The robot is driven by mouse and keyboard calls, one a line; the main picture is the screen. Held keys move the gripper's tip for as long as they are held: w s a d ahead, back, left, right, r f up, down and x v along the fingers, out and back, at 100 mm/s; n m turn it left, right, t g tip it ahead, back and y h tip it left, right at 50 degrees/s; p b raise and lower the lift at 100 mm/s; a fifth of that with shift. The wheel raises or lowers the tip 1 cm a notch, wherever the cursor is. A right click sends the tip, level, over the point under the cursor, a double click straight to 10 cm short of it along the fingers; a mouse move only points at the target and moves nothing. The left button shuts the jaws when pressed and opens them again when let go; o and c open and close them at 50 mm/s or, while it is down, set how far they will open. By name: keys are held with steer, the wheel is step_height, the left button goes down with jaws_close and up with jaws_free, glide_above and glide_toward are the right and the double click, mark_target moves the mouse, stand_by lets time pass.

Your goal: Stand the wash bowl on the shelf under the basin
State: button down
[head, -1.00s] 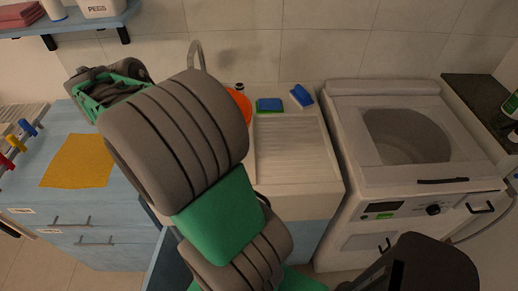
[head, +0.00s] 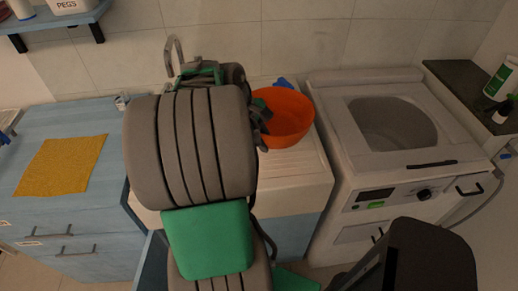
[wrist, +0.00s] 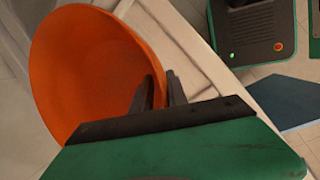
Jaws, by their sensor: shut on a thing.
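The orange wash bowl (head: 290,112) is held over the ribbed draining board (head: 308,168) of the white basin, its opening facing up. The bowl also fills the left of the wrist view (wrist: 80,70). My gripper (wrist: 160,88) is shut on the bowl's rim, one finger inside the wall and one outside. In the head view my gripper (head: 262,122) is at the bowl's left side, partly hidden by my arm. A blue panel (head: 296,238) shows below the basin. The shelf under the basin cannot be made out, and my arm covers much of that area.
A white washing machine (head: 390,190) stands right of the basin. A blue counter with a yellow cloth (head: 60,165) is at the left. A tap (head: 174,50) rises behind my arm. A blue sponge (head: 284,82) shows behind the bowl. A dark counter (head: 455,80) is at the far right.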

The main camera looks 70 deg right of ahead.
steer(key=w+d+f, duration=0.1)
steer(key=w+f, duration=0.1)
steer(key=f, duration=0.1)
steer(key=w+d+f, duration=0.1)
steer(key=f, duration=0.1)
steer(key=shift+w+d+f, duration=0.1)
steer(key=shift+d, duration=0.25)
step_height(320, 180, down, 3)
steer(key=shift+w+d+f+p, duration=0.15)
steer(key=shift+f+p, duration=0.05)
steer(key=shift+p, duration=0.15)
steer(key=shift+f, duration=0.1)
steer(key=c, duration=1.3)
jaws_free()
